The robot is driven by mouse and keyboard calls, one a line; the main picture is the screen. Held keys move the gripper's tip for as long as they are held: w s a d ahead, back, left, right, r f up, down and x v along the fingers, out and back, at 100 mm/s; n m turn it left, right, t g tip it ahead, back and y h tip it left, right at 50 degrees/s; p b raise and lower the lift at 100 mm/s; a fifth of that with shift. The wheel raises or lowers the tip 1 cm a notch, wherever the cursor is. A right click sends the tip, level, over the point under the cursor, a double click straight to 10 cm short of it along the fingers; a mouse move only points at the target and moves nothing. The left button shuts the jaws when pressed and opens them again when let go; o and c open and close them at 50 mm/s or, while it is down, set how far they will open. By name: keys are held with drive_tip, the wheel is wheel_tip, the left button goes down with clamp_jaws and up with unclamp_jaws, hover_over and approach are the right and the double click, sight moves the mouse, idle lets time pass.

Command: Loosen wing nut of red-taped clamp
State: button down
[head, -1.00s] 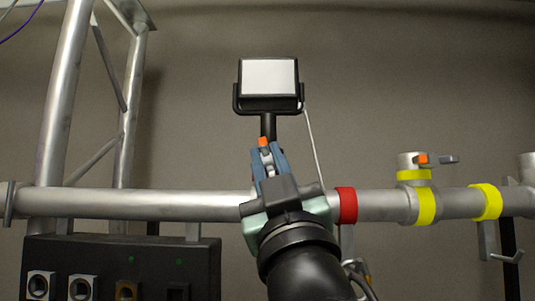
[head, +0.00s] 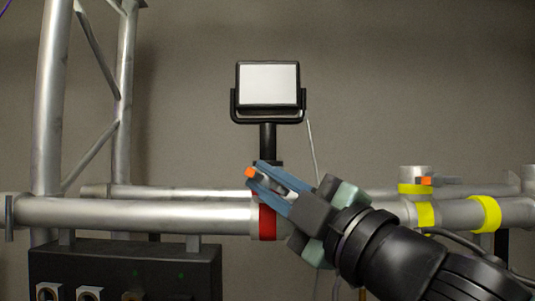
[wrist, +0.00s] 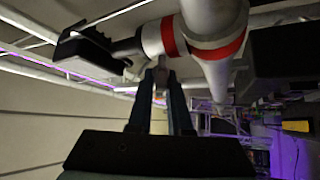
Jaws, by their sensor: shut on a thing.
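The red-taped clamp sits on the front pipe below the lamp, with its red band (head: 267,222) showing just left of my gripper. In the wrist view, red bands (wrist: 217,48) wrap the clamp and pipe just beyond my fingers. My gripper (head: 268,182) reaches in from the lower right, tilted up and to the left. Its blue fingers are shut on the wing nut, whose orange tip (head: 249,172) sticks out past the fingertips. The fingers (wrist: 161,90) also show in the wrist view, closed around a grey piece. My gripper hides much of the clamp.
A lamp (head: 268,84) stands above the clamp, its cable hanging on the right. A yellow-taped clamp (head: 425,214) with its own orange-tipped wing nut (head: 425,181) is to the right. A black box with sockets (head: 125,265) is at the lower left, beside truss uprights (head: 52,110).

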drive_tip(key=shift+r+n+g+p, duration=0.1)
drive_tip(key=shift+n+g+p, duration=0.2)
drive_tip(key=shift+n+p, duration=0.1)
drive_tip(key=c, duration=0.8)
unclamp_jaws()
drive_tip(key=shift+c, duration=0.2)
drive_tip(key=b+v, duration=0.5)
drive_tip(key=v, duration=0.8)
drive_tip(key=shift+b, duration=0.4)
